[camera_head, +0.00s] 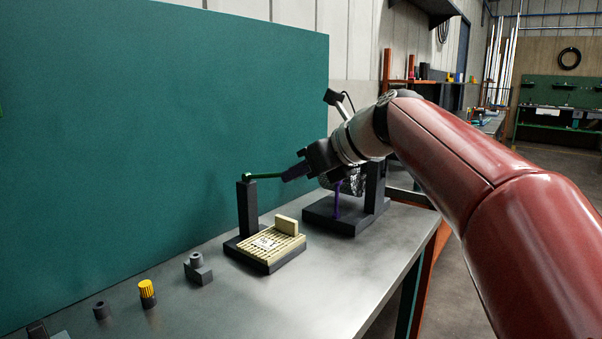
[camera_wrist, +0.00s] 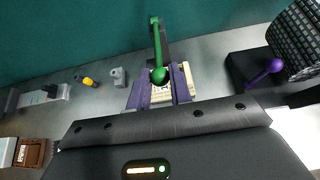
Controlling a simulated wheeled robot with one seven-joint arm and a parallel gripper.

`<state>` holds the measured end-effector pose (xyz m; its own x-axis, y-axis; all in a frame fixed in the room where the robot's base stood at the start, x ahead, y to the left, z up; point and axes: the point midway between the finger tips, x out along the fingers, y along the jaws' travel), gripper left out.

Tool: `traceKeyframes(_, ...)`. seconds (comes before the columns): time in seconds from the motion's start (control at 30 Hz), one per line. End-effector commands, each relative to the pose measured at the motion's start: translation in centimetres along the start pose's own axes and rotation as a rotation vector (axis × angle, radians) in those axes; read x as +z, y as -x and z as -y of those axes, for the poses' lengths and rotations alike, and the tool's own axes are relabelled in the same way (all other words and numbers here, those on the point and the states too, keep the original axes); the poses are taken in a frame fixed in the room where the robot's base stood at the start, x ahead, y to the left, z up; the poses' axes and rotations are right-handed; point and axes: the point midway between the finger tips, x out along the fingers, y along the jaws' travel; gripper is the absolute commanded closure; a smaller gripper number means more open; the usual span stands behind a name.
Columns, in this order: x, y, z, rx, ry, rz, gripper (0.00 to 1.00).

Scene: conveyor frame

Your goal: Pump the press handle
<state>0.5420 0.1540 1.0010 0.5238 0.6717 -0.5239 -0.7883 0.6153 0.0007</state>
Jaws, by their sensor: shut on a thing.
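The press is a dark post (camera_head: 247,208) on a dark base, with a green handle (camera_head: 262,176) reaching right from the post top, roughly level. In the wrist view the green handle (camera_wrist: 156,45) ends in a round green knob between two purple fingers. My gripper (camera_head: 291,173) is shut on the knob end of the handle; it also shows in the wrist view (camera_wrist: 161,82). Below the handle, a cream ribbed plate (camera_head: 262,247) with a small upright cream block (camera_head: 286,225) lies on the base.
To the right stands a dark-based device with a patterned drum (camera_wrist: 300,40) and a purple lever (camera_wrist: 265,72). A grey block (camera_head: 198,270), a yellow knob (camera_head: 147,291) and a small dark cylinder (camera_head: 101,310) line the grey bench (camera_head: 300,300). A green panel (camera_head: 160,130) rises behind.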

Motion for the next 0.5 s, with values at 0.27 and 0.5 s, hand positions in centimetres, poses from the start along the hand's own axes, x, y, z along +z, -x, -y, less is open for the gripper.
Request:
traceKeyframes(0.27, 0.2, 0.1, 0.0, -0.002, 0.001, 0.002, 0.94)
traceKeyframes(0.5, 2.1, 0.5, 0.0, -0.001, 0.003, 0.003, 0.94)
